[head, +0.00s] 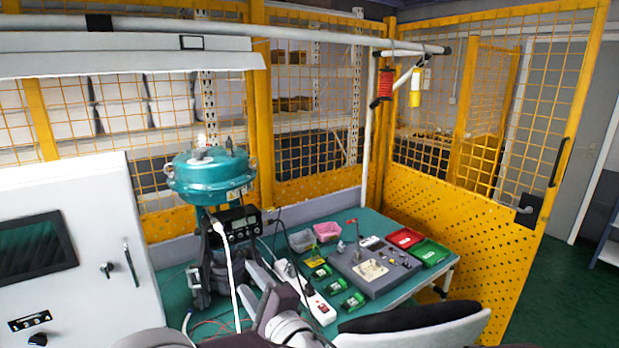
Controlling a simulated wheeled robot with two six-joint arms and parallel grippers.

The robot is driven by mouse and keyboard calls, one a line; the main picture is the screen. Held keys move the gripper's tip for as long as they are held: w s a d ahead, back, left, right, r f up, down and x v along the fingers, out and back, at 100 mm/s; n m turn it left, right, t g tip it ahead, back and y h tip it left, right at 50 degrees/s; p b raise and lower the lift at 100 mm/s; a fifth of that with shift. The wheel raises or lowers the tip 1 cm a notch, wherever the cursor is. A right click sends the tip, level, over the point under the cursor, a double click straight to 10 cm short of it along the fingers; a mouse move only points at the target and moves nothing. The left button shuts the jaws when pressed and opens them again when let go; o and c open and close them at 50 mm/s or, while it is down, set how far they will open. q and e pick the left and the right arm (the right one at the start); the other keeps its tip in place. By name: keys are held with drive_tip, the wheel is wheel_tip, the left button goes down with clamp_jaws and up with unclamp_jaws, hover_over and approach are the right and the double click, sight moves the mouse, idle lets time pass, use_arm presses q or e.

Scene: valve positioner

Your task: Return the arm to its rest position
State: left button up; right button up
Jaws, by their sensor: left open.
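My left gripper (256,280) is low in the middle of the head view, its wrist coming up from the bottom edge. Its jaws are open and I see nothing held between them. They point toward the valve stand, just right of the positioner (238,226), a dark box with a small display. The positioner is mounted under the teal actuator (212,175). How far the fingers are from the stand is hard to tell. My right gripper is not in view.
A green table (390,302) carries a white power strip (305,292), a grey fixture board (375,268), and red (405,238) and green (431,252) trays. A white cabinet (75,255) stands left. A chair back (415,325) is in front. Yellow mesh fencing (455,220) encloses the area.

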use_arm(q)
drive_tip(key=a+n+g+y, duration=0.3)
drive_tip(key=a, duration=0.6)
drive_tip(key=s+a+f+n+g, duration=0.4)
drive_tip(key=s+a+f+g, duration=0.25)
drive_tip(key=s+a, duration=0.35)
drive_tip(key=s+d+f+n+g+h, duration=0.2)
drive_tip(key=s+f+n+g+h, duration=0.5)
drive_tip(key=s+f, duration=0.6)
drive_tip(key=w+d+f+n+t+h, duration=0.1)
drive_tip(key=w+d+f+h, duration=0.1)
drive_tip(key=d, duration=0.3)
drive_tip(key=w+d+f+t+h, duration=0.2)
drive_tip(key=w+d+h, duration=0.1)
drive_tip(key=d, duration=0.3)
drive_tip(key=shift+f+n+h, duration=0.35)
drive_tip(key=shift+n+h, duration=0.05)
drive_tip(key=shift+h, duration=0.4)
